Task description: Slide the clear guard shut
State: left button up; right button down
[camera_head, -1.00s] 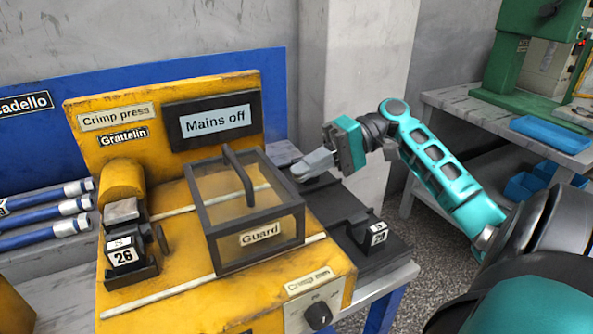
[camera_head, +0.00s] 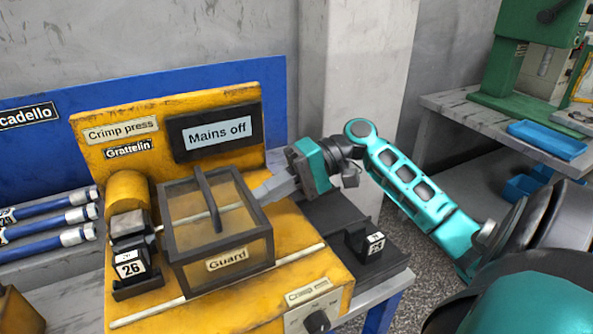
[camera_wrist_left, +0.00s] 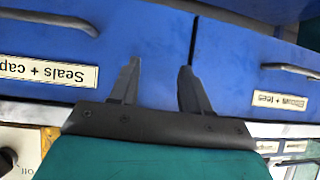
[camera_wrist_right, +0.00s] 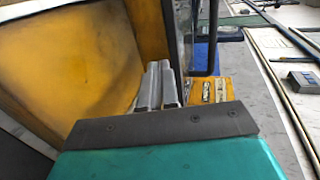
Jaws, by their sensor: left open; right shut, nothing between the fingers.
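The clear guard (camera_head: 222,215) is a dark-framed box with a handle bar on top and a "Guard" label. It sits on two pale rails of the yellow crimp press (camera_head: 290,265), close beside the die block (camera_head: 130,250) marked 26. My right gripper (camera_head: 262,190) is shut and empty, with its fingertips at the guard's right side; contact is hard to tell. In the right wrist view its fingers (camera_wrist_right: 160,85) point along the yellow panel beside the guard's dark frame (camera_wrist_right: 187,40). My left gripper (camera_wrist_left: 155,85) is open and empty in the left wrist view, before blue drawers (camera_wrist_left: 140,50).
A "Mains off" display (camera_head: 213,132) stands on the press's back panel. A black block marked 53 (camera_head: 365,243) sits on a dark base to the right. Blue tubes (camera_head: 45,230) lie at left. The rails right of the guard are clear.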

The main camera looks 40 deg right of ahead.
aim_at(202, 210)
jog(key=w+a+p, duration=0.1)
jog(key=a, duration=0.2)
jog(key=w+a+p, duration=0.1)
jog(key=a, duration=0.2)
jog(key=w+a+p, duration=0.1)
jog(key=a+p, duration=0.1)
jog(key=a, duration=0.2)
jog(key=shift+w+a+r, duration=0.1)
jog(key=shift+w+r, duration=0.05)
jog(key=shift+a, duration=0.25)
pick_arm(q)
jog(key=shift+y, duration=0.3)
jog(key=r, duration=0.1)
jog(key=s+r, duration=0.1)
jog(key=r, duration=0.1)
jog(key=shift+s+a+r, duration=0.2)
jog(key=shift+a+r, duration=0.05)
jog(key=shift+r, duration=0.15)
jog(key=shift+w+r, duration=0.15)
jog(key=shift+w, duration=0.1)
pick_arm(e)
jog(key=shift+a, duration=0.15)
pick_arm(q)
jog(key=shift+d, duration=0.15)
